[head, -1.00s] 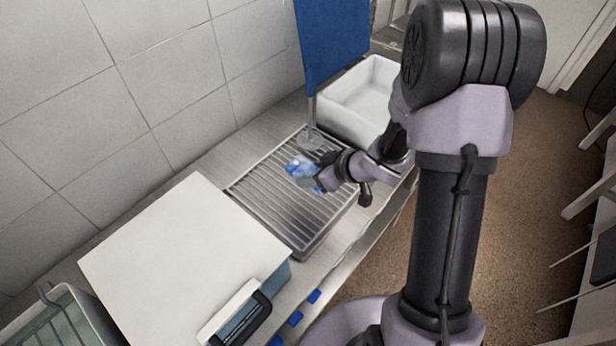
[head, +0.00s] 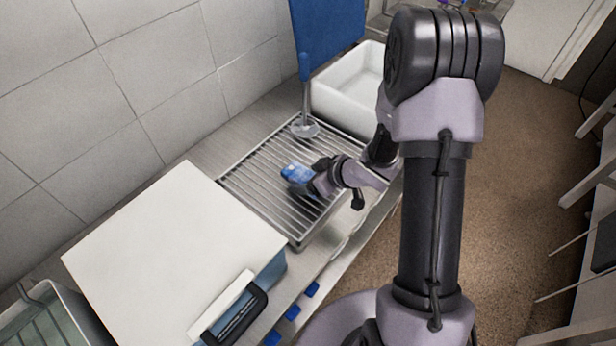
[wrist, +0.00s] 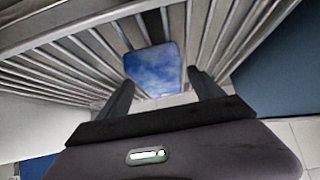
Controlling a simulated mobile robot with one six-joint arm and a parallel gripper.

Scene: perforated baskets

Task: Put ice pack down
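The ice pack (head: 296,172) is a small blue block with a cloudy, lighter pattern. It is over the slatted metal rack (head: 247,195), close to the bars; I cannot tell whether it rests on them. In the wrist view the ice pack (wrist: 153,70) shows just past and between my fingertips, with the slats behind it. My gripper (head: 309,178) reaches in from the right, low over the rack. In the wrist view my gripper (wrist: 160,82) has its two fingers spread to either side of the pack, with a narrow gap at the right finger.
A white-lidded cooler box (head: 170,245) stands left of the rack. A white basin (head: 340,100) is behind it. The rack's left side is clear.

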